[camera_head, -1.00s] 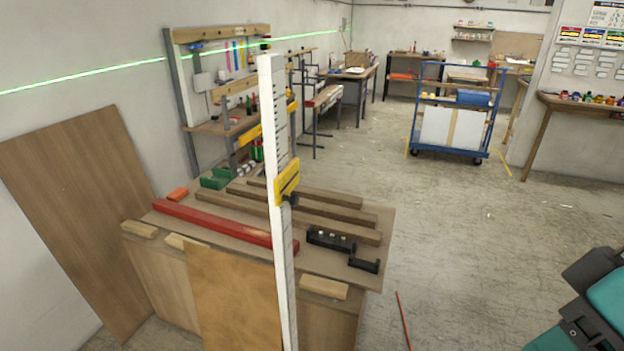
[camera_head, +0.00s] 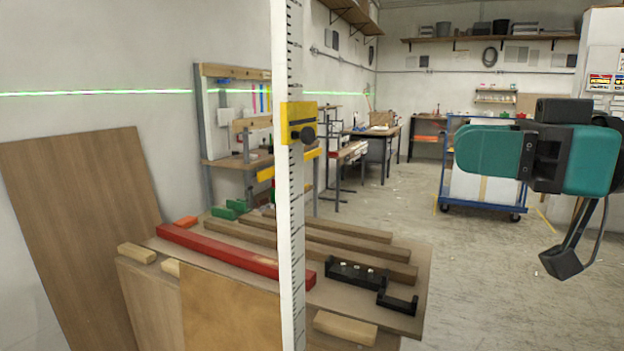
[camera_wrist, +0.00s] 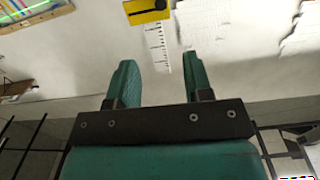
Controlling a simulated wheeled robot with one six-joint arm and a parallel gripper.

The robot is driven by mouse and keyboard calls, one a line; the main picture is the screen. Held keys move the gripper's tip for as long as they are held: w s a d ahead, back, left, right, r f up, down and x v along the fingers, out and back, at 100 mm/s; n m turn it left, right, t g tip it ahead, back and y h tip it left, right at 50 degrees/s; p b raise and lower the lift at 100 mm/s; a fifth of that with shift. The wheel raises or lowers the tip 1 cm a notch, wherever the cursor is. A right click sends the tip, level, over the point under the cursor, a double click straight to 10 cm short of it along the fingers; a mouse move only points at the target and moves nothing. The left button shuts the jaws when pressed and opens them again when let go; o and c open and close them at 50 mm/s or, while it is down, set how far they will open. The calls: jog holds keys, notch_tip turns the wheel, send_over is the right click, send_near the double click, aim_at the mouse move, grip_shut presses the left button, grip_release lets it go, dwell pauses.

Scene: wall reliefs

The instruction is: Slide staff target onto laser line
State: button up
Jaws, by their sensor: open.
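The white staff (camera_head: 291,220) with dark graduation marks stands upright in front of the workbench. The yellow staff target (camera_head: 299,123) with a dark knob is on it, a little below the level of the green laser line (camera_head: 110,92) on the wall in the head view. My teal arm is at the right there, well apart from the staff. In the wrist view my gripper (camera_wrist: 160,72) is open and empty. The staff (camera_wrist: 158,45) shows beyond and between its fingertips, with the target (camera_wrist: 147,10) at the top edge, partly cut off.
A wooden bench top (camera_head: 345,303) holds a red beam (camera_head: 230,253), brown beams and a black bracket (camera_head: 370,278). A wooden panel (camera_head: 80,230) leans on the left wall. A blue cart (camera_head: 483,205) stands behind my arm. The floor right of the bench is clear.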

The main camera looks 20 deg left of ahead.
jog(key=p, duration=1.3)
send_near(312, 134)
jog(key=a, duration=0.6)
jog(key=w+a, duration=0.1)
jog(key=a, duration=0.3)
